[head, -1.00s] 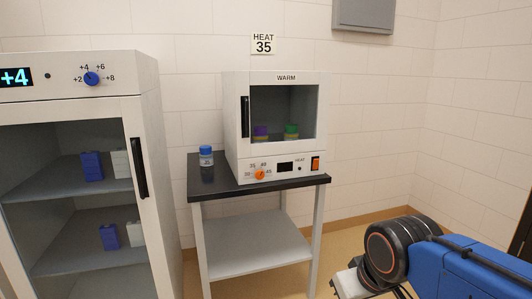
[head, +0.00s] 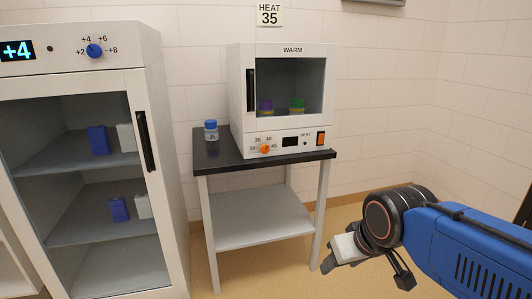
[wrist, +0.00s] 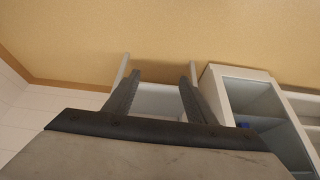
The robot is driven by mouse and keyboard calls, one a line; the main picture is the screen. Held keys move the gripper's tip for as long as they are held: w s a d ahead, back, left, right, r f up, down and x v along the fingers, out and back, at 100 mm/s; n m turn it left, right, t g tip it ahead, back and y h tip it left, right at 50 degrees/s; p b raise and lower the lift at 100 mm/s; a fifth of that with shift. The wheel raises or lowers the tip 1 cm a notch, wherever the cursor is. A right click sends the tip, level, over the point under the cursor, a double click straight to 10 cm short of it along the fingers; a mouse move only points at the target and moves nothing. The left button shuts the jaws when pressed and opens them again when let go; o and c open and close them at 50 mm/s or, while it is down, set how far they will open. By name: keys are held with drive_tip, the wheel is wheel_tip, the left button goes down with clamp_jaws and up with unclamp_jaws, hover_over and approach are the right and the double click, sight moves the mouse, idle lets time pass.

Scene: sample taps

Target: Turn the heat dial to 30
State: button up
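The orange heat dial (head: 265,149) is on the lower front panel of the white WARM cabinet (head: 243,135). Small numbers from about 30 to 45 ring it; its exact pointing is too small to tell. The small display (head: 290,141) beside it is dark. A wall sign (head: 269,14) above reads HEAT 35. My gripper (head: 367,274) is at the lower right, well away from the dial and in front of the bench. In the wrist view my gripper (wrist: 159,78) has its two fingers apart with nothing between them. The dial is not visible there.
The cabinet stands on a black-topped bench (head: 215,165) with a blue-capped jar (head: 211,130) at left. An orange switch (head: 321,138) is right of the dial. A tall fridge (head: 160,190) with a blue dial (head: 94,51) stands left. Floor at right is clear.

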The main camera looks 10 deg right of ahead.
drive_tip(key=w+a+r+t, duration=0.2)
drive_tip(key=w+t, duration=0.4)
drive_tip(key=w, duration=1.5)
drive_tip(key=t, duration=0.7)
approach(265, 150)
drive_tip(key=shift+y, duration=0.3)
drive_tip(key=w, duration=0.8)
drive_tip(key=shift+d+r, duration=0.1)
drive_tip(key=shift+s, duration=0.1)
drive_tip(key=c, duration=1)
